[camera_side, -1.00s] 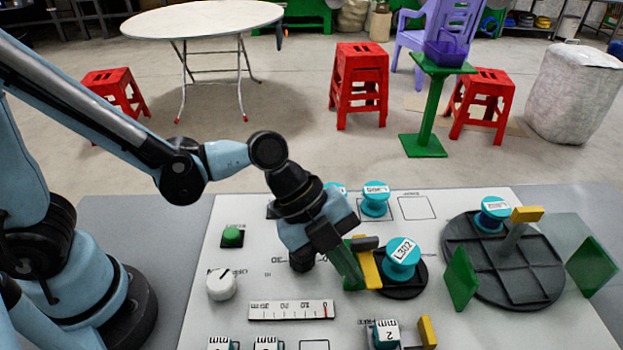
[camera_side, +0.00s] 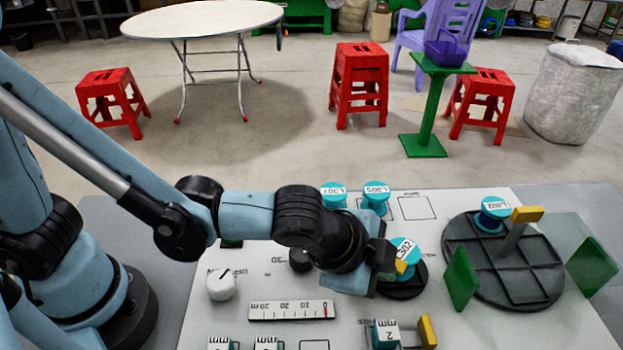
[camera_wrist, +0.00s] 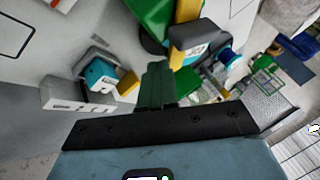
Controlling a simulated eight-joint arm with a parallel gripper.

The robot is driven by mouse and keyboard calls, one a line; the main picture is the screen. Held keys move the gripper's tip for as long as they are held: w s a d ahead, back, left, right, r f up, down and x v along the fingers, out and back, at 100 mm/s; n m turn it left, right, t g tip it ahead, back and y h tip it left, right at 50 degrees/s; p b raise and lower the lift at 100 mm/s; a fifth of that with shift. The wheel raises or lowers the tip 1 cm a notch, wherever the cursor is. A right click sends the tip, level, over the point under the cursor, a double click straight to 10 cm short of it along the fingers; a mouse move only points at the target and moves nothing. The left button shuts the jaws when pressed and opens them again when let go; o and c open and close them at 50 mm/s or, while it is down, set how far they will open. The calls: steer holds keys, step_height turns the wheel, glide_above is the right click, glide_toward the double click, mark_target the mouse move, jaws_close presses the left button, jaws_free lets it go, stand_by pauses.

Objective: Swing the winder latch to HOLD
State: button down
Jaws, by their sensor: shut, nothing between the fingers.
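A teal spool labelled L302 (camera_side: 405,250) sits on a small black round base (camera_side: 405,288) right of my gripper in the side view. A yellow piece (camera_side: 401,266) shows in front of this spool, partly hidden by my gripper. I cannot tell for sure that it is the latch. My gripper (camera_wrist: 157,72) has its green fingers together and empty in the wrist view. A yellow bar with a dark grey block (camera_wrist: 194,34) lies just beyond and right of the fingertips; contact cannot be told. In the side view the fingertips are mostly hidden. HOLD lettering is not readable.
A large dark disc (camera_side: 487,277) at the right carries a teal spool (camera_side: 494,211) and a yellow-tipped arm (camera_side: 526,214), with green plates (camera_side: 461,279) near it. Two teal spools (camera_side: 375,197) stand behind. A white knob (camera_side: 221,284) and scale (camera_side: 291,310) are left and front.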

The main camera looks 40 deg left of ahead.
mark_target(399, 260)
steer(key=n+y, duration=0.1)
steer(key=w+n+y, duration=0.1)
steer(key=n, duration=0.1)
steer(key=w+n+y, duration=0.1)
steer(key=shift+w+d+n+t, duration=0.15)
steer(key=shift+d+n+t, duration=0.15)
steer(key=shift+d+n, duration=0.1)
steer(key=shift+w, duration=0.4)
stand_by(0.3)
steer(key=v, duration=1.2)
steer(key=w+a+f+n, duration=0.1)
steer(key=a+n, duration=0.3)
steer(key=a, duration=1)
steer(key=a+f+n, duration=0.1)
steer(key=a+n, duration=0.4)
steer(key=a, duration=0.9)
steer(key=shift+w+a+f, duration=0.35)
steer(key=shift+w+a, duration=0.05)
